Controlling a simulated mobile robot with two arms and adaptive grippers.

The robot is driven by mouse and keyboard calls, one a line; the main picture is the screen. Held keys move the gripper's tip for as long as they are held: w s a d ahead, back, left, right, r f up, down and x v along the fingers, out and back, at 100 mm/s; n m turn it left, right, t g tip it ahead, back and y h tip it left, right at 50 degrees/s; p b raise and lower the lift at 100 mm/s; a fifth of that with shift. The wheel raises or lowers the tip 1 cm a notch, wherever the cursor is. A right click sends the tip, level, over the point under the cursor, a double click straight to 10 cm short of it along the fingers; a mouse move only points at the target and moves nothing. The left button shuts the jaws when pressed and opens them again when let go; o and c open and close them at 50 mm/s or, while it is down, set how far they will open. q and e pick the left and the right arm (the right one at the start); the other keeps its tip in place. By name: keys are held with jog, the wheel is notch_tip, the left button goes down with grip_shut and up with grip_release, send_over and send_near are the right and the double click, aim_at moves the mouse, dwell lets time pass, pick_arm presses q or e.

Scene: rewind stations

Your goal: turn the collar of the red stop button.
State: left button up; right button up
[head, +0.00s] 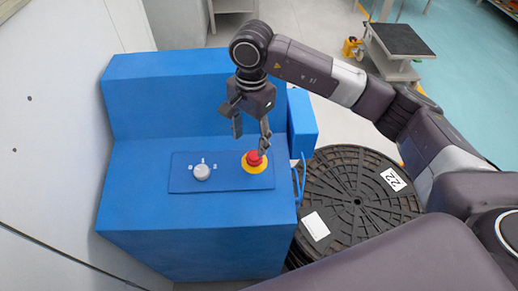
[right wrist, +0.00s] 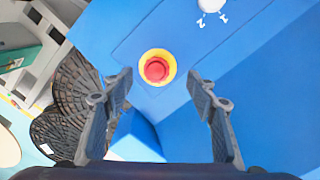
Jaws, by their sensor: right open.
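The red stop button (head: 254,158) sits on a yellow ring on the blue panel (head: 184,184). In the right wrist view the red button (right wrist: 156,69) and its yellow collar (right wrist: 157,54) lie between the two fingers, beyond their tips. My right gripper (head: 252,135) is open and empty, above and close to the button. Its fingers also show in the right wrist view (right wrist: 160,78). I see no contact with the button. My left gripper is not in view.
A grey-white knob (head: 201,172) with white marks is left of the button. A large black reel (head: 352,195) stands right of the blue station (head: 190,235). A blue handle (head: 299,180) is on the station's right side. A trolley (head: 400,40) stands at the back.

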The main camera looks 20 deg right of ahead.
aim_at(254, 155)
jog(key=shift+w+d+h, duration=0.15)
jog(key=shift+d+h, duration=0.15)
jog(key=shift+d, duration=0.3)
jog(key=shift+d+f+p, duration=0.1)
jog(key=shift+f+p, duration=0.2)
notch_tip(254, 155, down, 6)
jog(key=shift+f+p, duration=0.1)
jog(key=shift+p, duration=1)
jog(key=shift+f, duration=0.35)
jog(key=c, duration=1.1)
jog(key=shift+c, duration=0.2)
